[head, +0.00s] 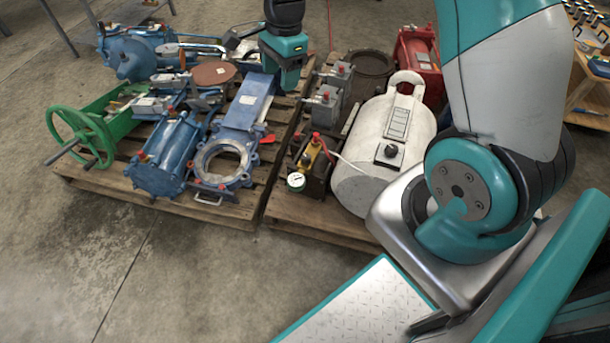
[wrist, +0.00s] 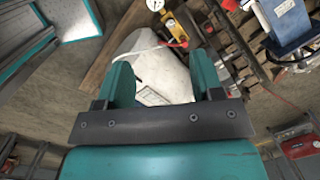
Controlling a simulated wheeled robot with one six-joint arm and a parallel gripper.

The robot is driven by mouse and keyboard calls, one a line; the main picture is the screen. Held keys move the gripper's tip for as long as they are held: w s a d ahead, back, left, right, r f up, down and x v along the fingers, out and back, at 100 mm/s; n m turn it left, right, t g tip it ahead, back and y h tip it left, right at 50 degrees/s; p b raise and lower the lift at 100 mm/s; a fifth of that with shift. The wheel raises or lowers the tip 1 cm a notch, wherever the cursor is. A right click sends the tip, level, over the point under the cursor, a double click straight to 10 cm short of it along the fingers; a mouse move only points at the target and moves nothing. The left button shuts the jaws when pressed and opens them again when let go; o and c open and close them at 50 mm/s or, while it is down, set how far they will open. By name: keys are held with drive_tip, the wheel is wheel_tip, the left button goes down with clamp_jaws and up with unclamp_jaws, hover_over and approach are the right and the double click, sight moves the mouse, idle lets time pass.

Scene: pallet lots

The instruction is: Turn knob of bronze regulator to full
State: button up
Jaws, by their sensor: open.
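The bronze regulator (head: 318,150) is a small yellow-brown fitting on a dark block, at the front left of the white tank. A round white-faced gauge (head: 296,182) sits at its front, and a small red part shows on its top; I cannot tell how its knob is set. In the wrist view the regulator (wrist: 180,30) is at the top, beyond my fingertips. My gripper (wrist: 162,70) is open and empty, its two teal fingers apart with the white tank behind them. In the head view my gripper (head: 290,80) hangs over the back of the pallets, apart from the regulator.
The white tank (head: 365,180) has a handle and a black dial (head: 389,152). A white hose runs near the regulator. Grey boxes (head: 325,100) stand behind it. Blue valves (head: 165,160) and a green handwheel (head: 80,138) fill the left pallet. The front-left floor is clear.

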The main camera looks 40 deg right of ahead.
sight(306, 157)
drive_tip(key=w+d+f+m+h+b, duration=0.1)
drive_tip(key=w+d+f+m+b, duration=0.3)
drive_tip(key=f, duration=0.6)
drive_tip(key=s+d+f+m+b, duration=0.1)
drive_tip(key=d+f+m+b, duration=0.1)
drive_tip(key=d+f+m, duration=0.5)
drive_tip(key=shift+n+g, duration=0.3)
drive_tip(key=shift+n, duration=0.6)
drive_tip(key=f+b, duration=0.2)
drive_tip(key=f, duration=0.4)
drive_tip(key=a+f+b, duration=0.1)
drive_tip(key=f+b, duration=0.1)
drive_tip(key=f, duration=0.5)
drive_tip(key=f+b, duration=0.2)
drive_tip(key=f, duration=0.4)
drive_tip(key=shift+w+a+f, duration=0.1)
drive_tip(key=shift+a+f, duration=0.15)
drive_tip(key=shift+a, duration=0.15)
drive_tip(key=c, duration=0.9)
